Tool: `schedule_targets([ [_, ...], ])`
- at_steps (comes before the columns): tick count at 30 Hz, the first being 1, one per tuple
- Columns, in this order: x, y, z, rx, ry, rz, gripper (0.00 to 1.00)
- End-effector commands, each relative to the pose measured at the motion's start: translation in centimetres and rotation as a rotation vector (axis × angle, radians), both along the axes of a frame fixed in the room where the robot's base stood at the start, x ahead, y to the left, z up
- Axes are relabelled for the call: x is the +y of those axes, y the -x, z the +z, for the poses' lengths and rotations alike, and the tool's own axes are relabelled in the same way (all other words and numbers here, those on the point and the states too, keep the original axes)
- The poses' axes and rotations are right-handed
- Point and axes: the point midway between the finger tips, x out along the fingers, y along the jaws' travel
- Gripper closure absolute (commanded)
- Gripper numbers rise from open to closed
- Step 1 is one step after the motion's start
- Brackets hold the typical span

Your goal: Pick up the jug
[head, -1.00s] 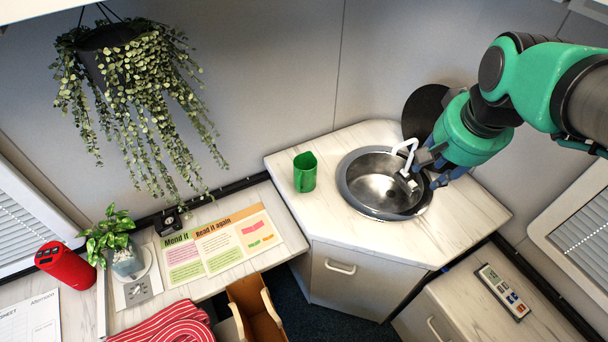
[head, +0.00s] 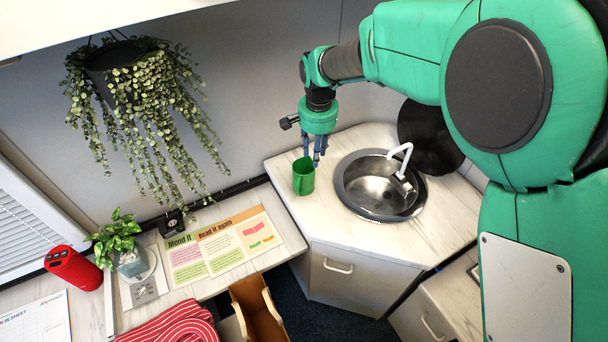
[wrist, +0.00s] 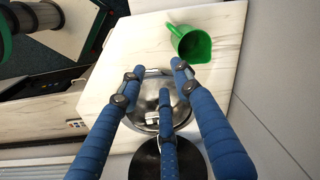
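The green jug (head: 303,176) stands upright on the white marbled counter, left of the sink. It also shows in the wrist view (wrist: 194,46), near the top, with its handle toward the upper left and its open mouth visible. My gripper (head: 317,158) points down at the jug's upper right side in the head view. In the wrist view its blue fingers (wrist: 152,80) are spread apart with nothing between them. The jug lies beyond the fingertips there, and I see no contact. The exact gap between fingers and jug is hard to tell.
The round metal sink (head: 374,188) with a white tap (head: 401,163) is right of the jug. A dark round disc (head: 428,135) leans behind it. A hanging plant (head: 140,95) is at the left. The counter (head: 325,222) is bare in front of the jug.

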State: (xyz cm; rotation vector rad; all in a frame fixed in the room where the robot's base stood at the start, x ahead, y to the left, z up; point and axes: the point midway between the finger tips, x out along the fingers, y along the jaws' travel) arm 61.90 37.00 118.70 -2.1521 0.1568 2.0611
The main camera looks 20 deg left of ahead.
Motion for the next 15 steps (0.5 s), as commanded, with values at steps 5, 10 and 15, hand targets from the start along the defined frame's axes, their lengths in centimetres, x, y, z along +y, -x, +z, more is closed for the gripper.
schedule_targets([
  [5,4.0,0.0,-3.6,0.032,0.018,-0.013,0.68],
  [10,5.6,0.1,-5.2,0.044,0.025,-0.022,0.68],
  [15,5.8,0.2,-5.6,0.047,0.028,-0.024,0.68],
])
